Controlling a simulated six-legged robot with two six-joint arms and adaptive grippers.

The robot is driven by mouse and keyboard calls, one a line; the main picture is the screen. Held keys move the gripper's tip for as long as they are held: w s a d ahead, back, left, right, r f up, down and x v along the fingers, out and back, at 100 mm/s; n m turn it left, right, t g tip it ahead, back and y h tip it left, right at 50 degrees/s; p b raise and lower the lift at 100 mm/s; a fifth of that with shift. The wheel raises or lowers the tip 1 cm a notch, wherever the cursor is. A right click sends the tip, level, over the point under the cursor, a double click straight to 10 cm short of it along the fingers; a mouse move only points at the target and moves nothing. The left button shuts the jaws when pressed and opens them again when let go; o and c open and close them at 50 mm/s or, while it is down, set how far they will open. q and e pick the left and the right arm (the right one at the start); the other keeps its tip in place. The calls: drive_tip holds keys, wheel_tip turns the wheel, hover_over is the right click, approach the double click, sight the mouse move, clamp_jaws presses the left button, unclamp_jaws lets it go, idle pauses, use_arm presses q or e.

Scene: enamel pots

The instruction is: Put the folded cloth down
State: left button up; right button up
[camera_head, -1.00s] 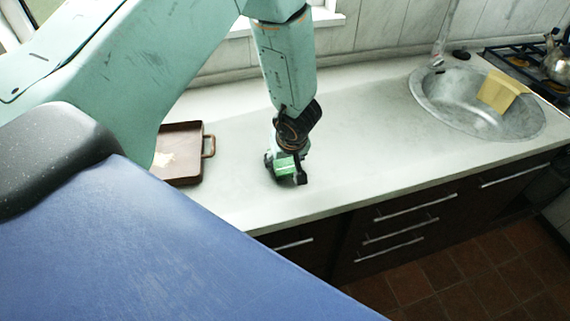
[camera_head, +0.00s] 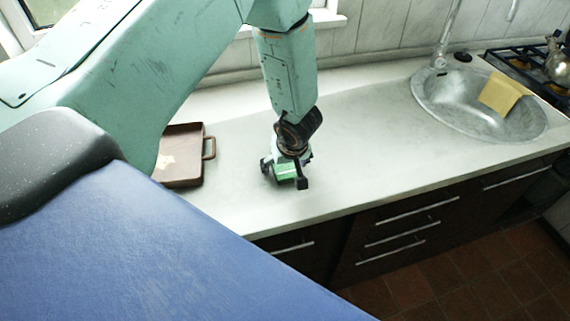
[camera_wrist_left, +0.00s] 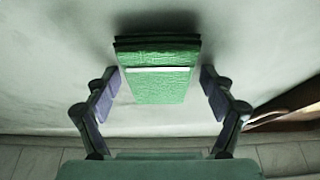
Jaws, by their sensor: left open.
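The folded cloth (camera_head: 285,172) is green. In the left wrist view the cloth (camera_wrist_left: 160,82) shows a pale stripe and stacked folds, and it appears to lie flat on the counter. My left gripper (camera_head: 283,176) is low over the counter with its jaws open. In the left wrist view, the fingers of the left gripper (camera_wrist_left: 159,95) stand on either side of the cloth, with a gap at each side. The head view hides part of the cloth behind the gripper. My right gripper is not in view.
A brown square pan (camera_head: 186,170) with a handle stands left of the gripper. A round metal sink (camera_head: 450,103) with a yellow cloth (camera_head: 502,93) over it is at the right, near a stove with a kettle (camera_head: 558,62). The pale counter (camera_head: 370,140) between is clear.

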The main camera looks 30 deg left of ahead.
use_arm(q)
drive_tip(key=shift+r, duration=0.1)
drive_tip(key=shift+s+d+r, duration=0.1)
drive_tip(key=shift+r, duration=0.2)
drive_tip(key=p+v, duration=0.4)
drive_tip(key=v, duration=0.7)
drive_tip(key=shift+r+p, duration=0.4)
drive_tip(key=shift+s, duration=0.1)
drive_tip(key=shift+d, duration=0.1)
